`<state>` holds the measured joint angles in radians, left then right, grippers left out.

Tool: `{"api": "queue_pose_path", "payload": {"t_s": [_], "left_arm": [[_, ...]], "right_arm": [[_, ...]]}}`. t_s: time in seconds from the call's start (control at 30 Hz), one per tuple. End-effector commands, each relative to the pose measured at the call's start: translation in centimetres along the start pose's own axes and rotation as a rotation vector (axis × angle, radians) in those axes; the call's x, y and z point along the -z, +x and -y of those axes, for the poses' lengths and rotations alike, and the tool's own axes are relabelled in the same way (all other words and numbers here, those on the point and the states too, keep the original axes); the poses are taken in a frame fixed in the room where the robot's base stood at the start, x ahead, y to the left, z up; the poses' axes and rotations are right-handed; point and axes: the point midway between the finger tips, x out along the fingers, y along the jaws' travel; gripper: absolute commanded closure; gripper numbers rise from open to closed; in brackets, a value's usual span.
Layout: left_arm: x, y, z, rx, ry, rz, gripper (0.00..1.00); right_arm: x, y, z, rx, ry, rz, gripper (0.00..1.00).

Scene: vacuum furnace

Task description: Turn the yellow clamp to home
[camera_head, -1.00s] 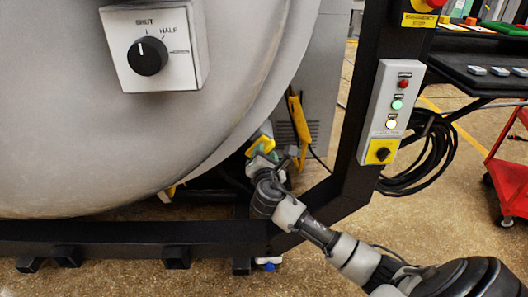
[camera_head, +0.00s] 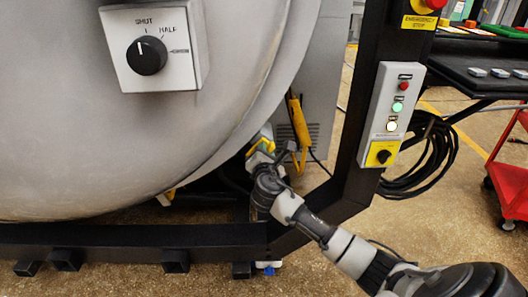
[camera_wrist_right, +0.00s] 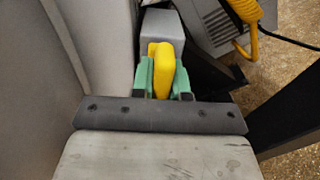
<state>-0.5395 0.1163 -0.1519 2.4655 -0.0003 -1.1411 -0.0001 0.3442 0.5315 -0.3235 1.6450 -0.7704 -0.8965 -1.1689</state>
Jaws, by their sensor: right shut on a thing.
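The yellow clamp (camera_wrist_right: 163,72) stands upright in the right wrist view, in front of a grey block (camera_wrist_right: 165,25) beside the furnace wall. My right gripper (camera_wrist_right: 164,80) is shut on it, with a green fingertip on each side. In the head view the clamp (camera_head: 259,138) shows small at the lower right edge of the round furnace door (camera_head: 90,150). My right gripper (camera_head: 262,157) reaches up to it there and hides part of it. My left gripper is in neither view.
A yellow handle (camera_head: 298,122) hangs behind the clamp. A black frame post (camera_head: 358,130) carries a button panel (camera_head: 391,110) to the right. A knob box (camera_head: 153,48) sits on the door. Black cable coils and a red cart (camera_head: 510,165) stand further right.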

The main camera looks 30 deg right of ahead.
Motion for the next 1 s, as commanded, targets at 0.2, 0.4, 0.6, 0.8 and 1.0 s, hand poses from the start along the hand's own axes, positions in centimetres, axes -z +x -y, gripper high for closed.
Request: {"api": "queue_pose_path", "payload": {"t_s": [0.2, 0.4, 0.6, 0.8, 1.0], "left_arm": [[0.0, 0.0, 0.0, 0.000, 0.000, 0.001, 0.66], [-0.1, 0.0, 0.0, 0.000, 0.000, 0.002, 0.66], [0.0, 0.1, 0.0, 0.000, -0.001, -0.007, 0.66], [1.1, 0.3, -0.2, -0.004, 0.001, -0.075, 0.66], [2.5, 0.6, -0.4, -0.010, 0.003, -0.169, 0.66]], "right_arm": [[0.1, -0.1, 0.1, 0.002, 0.036, -0.001, 1.00], [0.1, -0.1, 0.2, 0.002, 0.140, -0.001, 1.00], [0.2, -0.1, 0.4, 0.003, 0.311, -0.002, 1.00], [0.3, -0.1, 0.6, 0.004, 0.502, -0.002, 1.00], [0.5, -0.1, 0.7, 0.003, 0.692, -0.001, 1.00]]}}
